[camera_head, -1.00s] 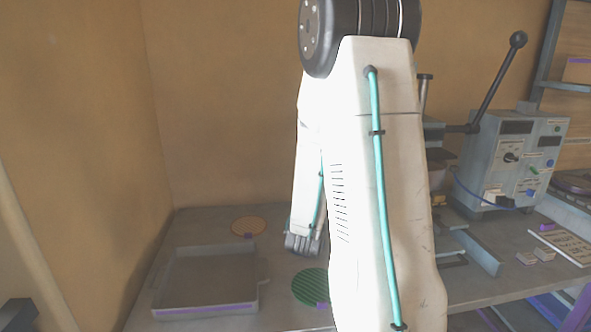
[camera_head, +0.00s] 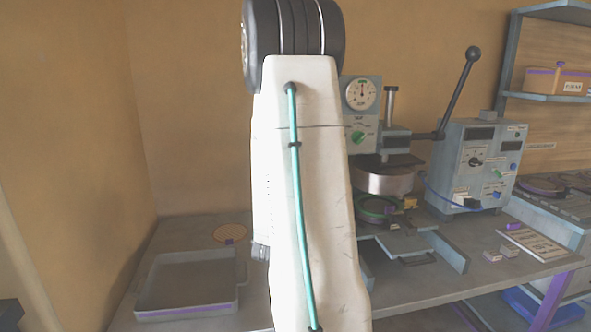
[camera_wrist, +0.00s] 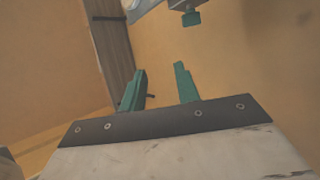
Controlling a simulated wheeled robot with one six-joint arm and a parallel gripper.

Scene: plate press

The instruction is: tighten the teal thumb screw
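My gripper (camera_wrist: 160,68) shows in the wrist view with two teal-green fingers apart and nothing between them. In the head view my arm hides the gripper. A small teal block (camera_wrist: 191,18) on a dark stem hangs under a grey part at the top of the wrist view, beyond the fingers and apart from them. It may be the thumb screw, but I cannot be sure. No thumb screw is clearly visible there.
A green-rimmed round plate (camera_head: 372,213) is under the press head. A control box (camera_head: 478,165) and long lever (camera_head: 459,92) stand at right. An empty grey tray (camera_head: 187,309) and an orange disc (camera_head: 231,233) lie at left. Shelves (camera_head: 548,97) are at far right.

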